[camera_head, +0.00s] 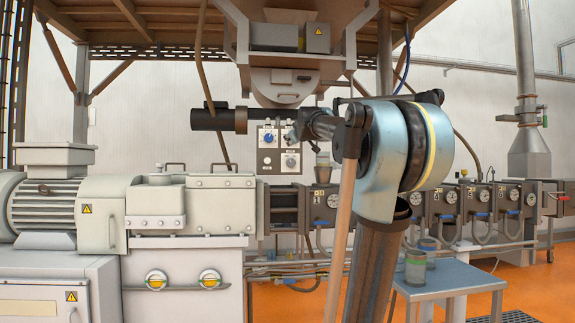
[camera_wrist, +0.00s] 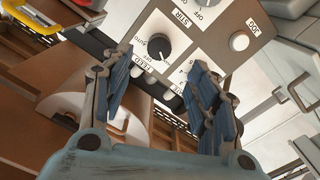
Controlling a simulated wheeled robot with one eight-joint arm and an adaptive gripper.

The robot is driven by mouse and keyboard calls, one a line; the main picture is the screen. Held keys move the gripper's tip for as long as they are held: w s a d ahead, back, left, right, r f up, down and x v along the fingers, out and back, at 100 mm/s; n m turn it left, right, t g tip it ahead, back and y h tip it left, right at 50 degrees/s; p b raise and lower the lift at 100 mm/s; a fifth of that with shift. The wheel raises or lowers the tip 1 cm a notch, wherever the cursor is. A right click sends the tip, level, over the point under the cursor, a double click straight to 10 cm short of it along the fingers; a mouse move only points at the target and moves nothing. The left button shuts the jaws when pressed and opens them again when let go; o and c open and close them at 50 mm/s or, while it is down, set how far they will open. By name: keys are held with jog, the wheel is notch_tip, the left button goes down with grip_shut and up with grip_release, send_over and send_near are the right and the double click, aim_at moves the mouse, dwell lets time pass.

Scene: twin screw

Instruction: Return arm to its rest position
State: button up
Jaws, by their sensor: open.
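My gripper (camera_wrist: 160,62) is open in the wrist view, with its two blue fingers apart and nothing held between them. Past the fingertips is a tilted grey control panel (camera_wrist: 205,45) with a black dial (camera_wrist: 152,47), a second dial at the top edge and a pale button. I cannot tell whether the fingertips touch the panel. In the head view my arm (camera_head: 388,160) is raised and stretched forward, its far end beside the control panel (camera_head: 268,160). The gripper's fingers are too small there to make out clearly.
A hopper (camera_head: 281,82) hangs above the panel. Grey machinery (camera_head: 190,205) stands left, and a row of barrel sections with gauges (camera_head: 450,205) runs right. A small blue-grey table (camera_head: 450,278) with cups (camera_head: 415,268) stands at the lower right. Orange floor shows beyond.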

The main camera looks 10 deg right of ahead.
jog(key=s+d+f+m+g, duration=0.1)
jog(key=s+f+g, duration=0.2)
jog(key=s+f, duration=0.55)
jog(key=s+f+m+g+h, duration=0.1)
jog(key=s+f+g, duration=0.15)
jog(key=f, duration=1.05)
jog(key=s+d+f+m+g, duration=0.1)
jog(key=s+f+g, duration=0.1)
jog(key=s+f, duration=0.7)
jog(key=s+a+f+m+g, duration=0.1)
jog(key=s+f+g, duration=0.3)
jog(key=s+f, duration=0.8)
jog(key=s+a+f+m+g+y, duration=0.1)
jog(key=s+f+g, duration=0.3)
jog(key=s+f, duration=0.9)
jog(key=s+x, duration=0.1)
jog(key=x, duration=0.5)
jog(key=shift+a+f, duration=0.15)
jog(key=shift+f, duration=0.25)
jog(key=shift+s, duration=0.1)
jog(key=shift+w+f+g, duration=0.2)
jog(key=shift+w+g, duration=0.05)
jog(key=shift+w, duration=0.2)
